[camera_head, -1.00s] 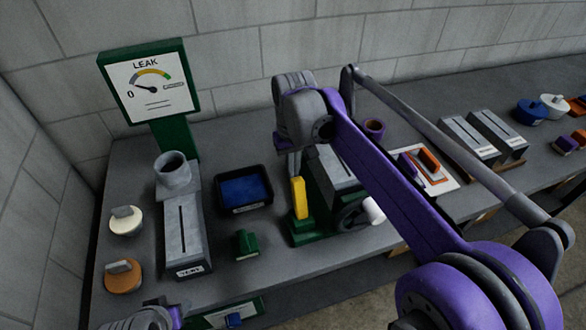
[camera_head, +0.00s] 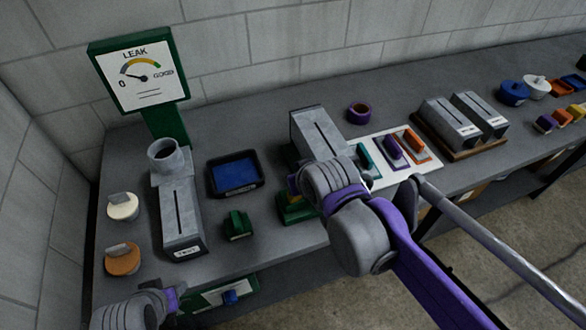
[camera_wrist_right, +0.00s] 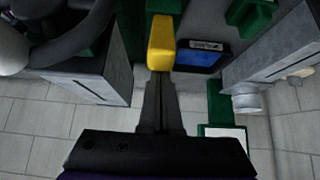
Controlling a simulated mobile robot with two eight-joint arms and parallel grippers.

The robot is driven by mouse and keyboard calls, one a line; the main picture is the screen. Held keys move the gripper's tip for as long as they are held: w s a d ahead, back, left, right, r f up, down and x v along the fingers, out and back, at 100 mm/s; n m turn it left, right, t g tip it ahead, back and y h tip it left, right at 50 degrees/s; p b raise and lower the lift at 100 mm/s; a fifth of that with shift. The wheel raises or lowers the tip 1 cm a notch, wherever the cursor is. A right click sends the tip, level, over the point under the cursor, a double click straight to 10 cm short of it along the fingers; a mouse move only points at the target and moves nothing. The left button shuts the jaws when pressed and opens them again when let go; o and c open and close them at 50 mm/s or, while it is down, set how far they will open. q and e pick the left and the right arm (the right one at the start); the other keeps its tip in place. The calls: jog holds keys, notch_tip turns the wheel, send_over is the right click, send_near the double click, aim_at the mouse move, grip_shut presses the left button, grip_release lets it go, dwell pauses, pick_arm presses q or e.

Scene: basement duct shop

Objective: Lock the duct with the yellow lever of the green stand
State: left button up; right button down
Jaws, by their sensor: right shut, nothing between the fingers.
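The green stand (camera_head: 297,211) is partly hidden behind my right wrist in the head view. A grey duct (camera_head: 313,128) with a dark slot lies in it; the duct also shows in the right wrist view (camera_wrist_right: 97,85). The yellow lever (camera_wrist_right: 161,45) is plain in the right wrist view, but my arm mostly covers it in the head view. My right gripper (camera_wrist_right: 160,78) is shut and empty, its tips right at the lever's end; I cannot tell whether they touch. My left gripper (camera_head: 150,298) is at the bottom left, its fingers unclear.
Left of the stand are a green block (camera_head: 238,224), a blue-lined tray (camera_head: 236,176) and another duct with a round collar (camera_head: 180,215). The leak gauge (camera_head: 137,77) stands behind. A white board with coloured handles (camera_head: 393,152) and a purple ring (camera_head: 359,113) are to the right.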

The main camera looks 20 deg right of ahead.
jog(key=shift+s+f, duration=0.15)
jog(key=shift+s, duration=0.25)
jog(key=shift+s+f, duration=0.15)
jog(key=shift+w+r, duration=0.35)
jog(key=shift+w, duration=0.1)
jog(key=shift+w+r+p, duration=0.15)
jog(key=shift+w+r, duration=0.2)
jog(key=shift+w, duration=0.25)
jog(key=shift+w+r+p, duration=0.15)
jog(key=shift+w+r, duration=0.15)
jog(key=shift+w, duration=0.25)
jog(key=shift+s+r, duration=0.1)
jog(key=shift+r, duration=0.65)
pick_arm(q)
jog(key=shift+w+r, duration=0.5)
jog(key=shift+r, duration=0.15)
pick_arm(e)
jog(key=v, duration=0.8)
jog(key=shift+s+f, duration=0.15)
jog(key=shift+s, duration=0.35)
